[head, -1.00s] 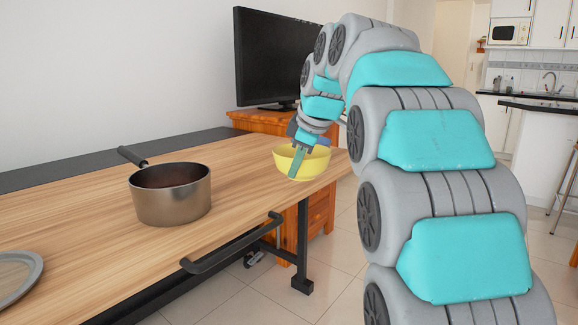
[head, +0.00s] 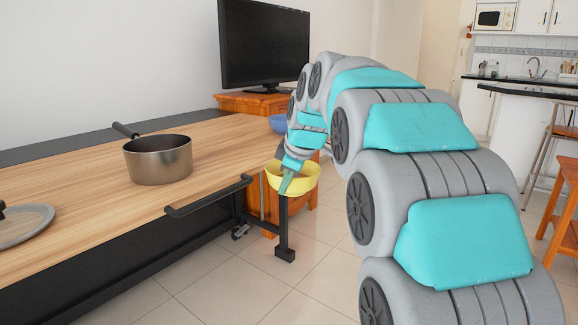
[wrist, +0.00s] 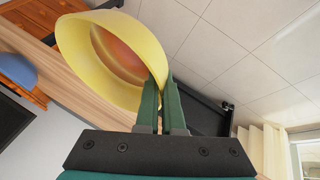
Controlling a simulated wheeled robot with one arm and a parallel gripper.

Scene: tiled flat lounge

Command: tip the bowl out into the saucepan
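The yellow bowl (head: 306,184) hangs beside the right end of the table, over the floor. My gripper (head: 286,186) is shut on its rim. In the wrist view, the bowl (wrist: 75,50) is pinched at its near rim by my gripper's fingers (wrist: 161,95). Something reddish-orange (wrist: 122,55) shows inside the bowl; I cannot tell what it is. The metal saucepan (head: 158,165) stands upright on the table to the left, its dark handle pointing to the back left. The head view does not show its inside floor. The bowl is well apart from the saucepan.
The wooden table (head: 85,185) has a black rail (head: 208,197) along its front edge. A lid (head: 25,227) lies at the left. Bare tabletop lies around the saucepan.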

